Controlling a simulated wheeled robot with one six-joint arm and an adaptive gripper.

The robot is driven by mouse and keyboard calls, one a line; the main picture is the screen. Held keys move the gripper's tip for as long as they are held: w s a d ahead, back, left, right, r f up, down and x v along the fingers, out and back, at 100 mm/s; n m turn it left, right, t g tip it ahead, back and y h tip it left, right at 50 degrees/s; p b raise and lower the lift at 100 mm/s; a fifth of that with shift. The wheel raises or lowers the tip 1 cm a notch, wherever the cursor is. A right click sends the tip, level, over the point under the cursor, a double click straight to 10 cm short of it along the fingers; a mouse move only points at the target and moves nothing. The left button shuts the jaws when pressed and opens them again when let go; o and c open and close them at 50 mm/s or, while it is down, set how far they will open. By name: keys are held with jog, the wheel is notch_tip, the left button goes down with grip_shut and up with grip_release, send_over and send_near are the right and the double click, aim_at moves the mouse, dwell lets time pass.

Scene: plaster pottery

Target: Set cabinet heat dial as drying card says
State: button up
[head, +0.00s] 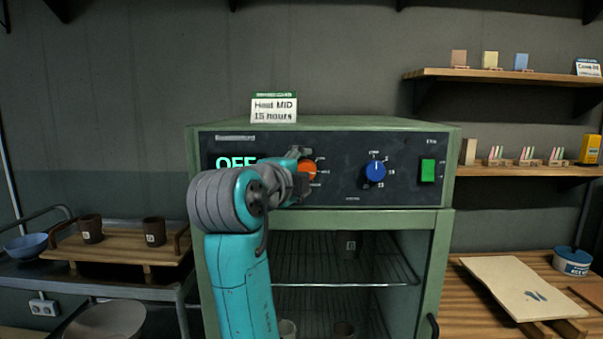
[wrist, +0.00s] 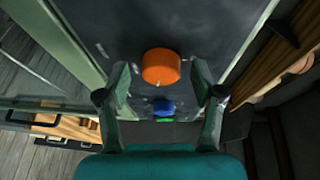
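The green drying cabinet (head: 325,212) has a dark front panel with an orange dial (head: 308,170), partly hidden behind my gripper (head: 296,174). The drying card (head: 273,107) on top of the cabinet reads "Heat MID 15 hours". The lit display (head: 235,162) reads "OFF". In the wrist view, the orange dial (wrist: 160,67) sits between the fingers of my gripper (wrist: 160,80). The fingers are open, with a visible gap on each side of the dial. A small light mark shows on the dial's edge. Labels around it are too small or hidden to read fully.
A blue dial (head: 375,173) and a green switch (head: 428,171) are right of the orange dial. A rack with two brown cups (head: 90,228) stands left; a wooden bench (head: 545,290) and wall shelves are right.

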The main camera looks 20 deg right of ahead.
jog(key=v, duration=1.2)
jog(key=shift+f, duration=0.1)
